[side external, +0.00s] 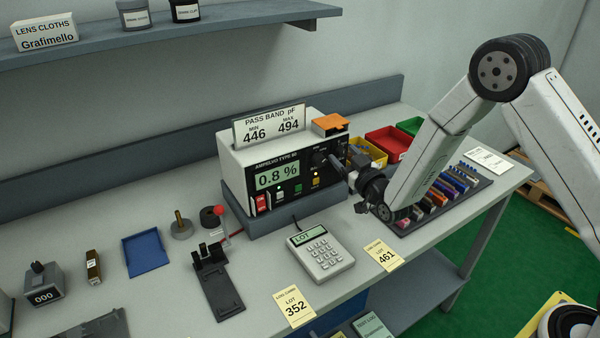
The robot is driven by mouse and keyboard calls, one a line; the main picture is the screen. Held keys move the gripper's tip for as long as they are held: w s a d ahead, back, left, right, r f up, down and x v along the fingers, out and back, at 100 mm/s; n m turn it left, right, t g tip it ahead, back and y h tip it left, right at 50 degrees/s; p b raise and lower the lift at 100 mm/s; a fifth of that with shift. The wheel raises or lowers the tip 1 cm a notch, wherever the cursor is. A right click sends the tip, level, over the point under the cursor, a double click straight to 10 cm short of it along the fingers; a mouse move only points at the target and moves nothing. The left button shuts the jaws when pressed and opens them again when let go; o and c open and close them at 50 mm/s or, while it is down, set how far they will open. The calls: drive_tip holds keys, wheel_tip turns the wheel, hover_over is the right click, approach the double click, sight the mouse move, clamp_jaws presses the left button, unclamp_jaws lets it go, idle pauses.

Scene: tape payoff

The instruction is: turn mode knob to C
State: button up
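Whether the fingers touch or hold the knob is too small to tell. Small lit buttons and a red switch (262,203) show lower on the panel.
A pass band card (268,126) reading 446 and 494 stands on top, beside an orange block (331,123). A keypad (322,257) lies in front. A rack of coloured strips (440,200) lies under my arm. Bins (388,141) stand behind it. A shelf (150,38) overhangs the back.

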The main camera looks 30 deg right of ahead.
drive_tip(key=shift+s, duration=0.15)
drive_tip(key=s, duration=0.7)
drive_tip(key=shift+s+a+f, duration=0.2)
drive_tip(key=shift+a+f, duration=0.05)
drive_tip(key=shift+f, duration=0.15)
idle(0.5)
drive_tip(key=s+d+m+g+y, duration=0.1)
drive_tip(key=s+d+g, duration=0.1)
drive_tip(key=s+g, duration=1.4)
drive_tip(key=s, duration=0.3)
drive_tip(key=shift+f+g, duration=0.25)
drive_tip(key=shift+g, duration=0.05)
idle(0.7)
